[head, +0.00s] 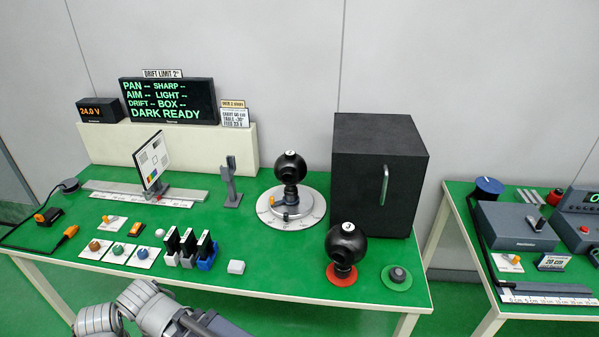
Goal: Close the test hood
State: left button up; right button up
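A large black box with an upright silver handle (384,185) on its front stands at the right end of the green table; I take this box (350,180) to be the test hood. Its front face looks flush with the sides, with no gap visible. A black ball camera (290,168) stands on a round white dial plate just left of the box. Another ball camera marked 3 (346,245) stands on a red disc in front of the box. Part of my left arm shows at the bottom left, below the table edge, but its fingertips are out of frame. My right gripper does not show.
A display (168,101) reads "DARK READY". A green disc with a knob (398,279) lies front right. A second table (545,310) stands right, across a gap.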

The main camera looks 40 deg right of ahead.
aim_at(379, 162)
jog(key=z, duration=2)
jog(key=k+l+z, duration=0.1)
jog(key=l+z, duration=0.15)
